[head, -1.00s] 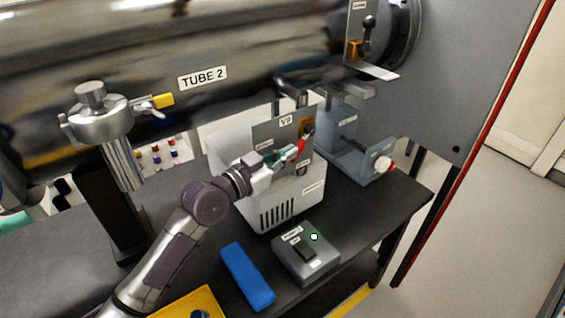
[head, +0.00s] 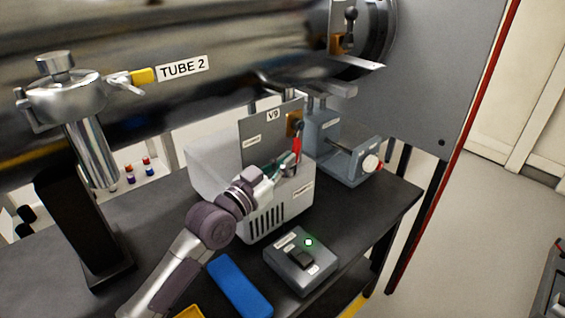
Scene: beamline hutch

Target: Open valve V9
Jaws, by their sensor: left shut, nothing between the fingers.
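The V9 panel (head: 258,135) is a grey plate standing at the white box in the middle of the head view. It carries a V9 label, an orange-brown block (head: 294,122) and a red lever (head: 297,148) that points downward. My left gripper (head: 290,164) is at the lower end of the red lever, in front of the panel. It is shut with nothing between its fingers. I cannot tell whether the fingers touch the lever. The small labels on the panel are too small to read. My right gripper is not in view.
The white vented box (head: 262,222) is under the panel. A grey control box (head: 300,262) with a green light and a blue block (head: 240,287) lie on the dark bench (head: 155,222). The large TUBE 2 (head: 230,45) runs above. A grey bracket (head: 340,160) stands right of V9.

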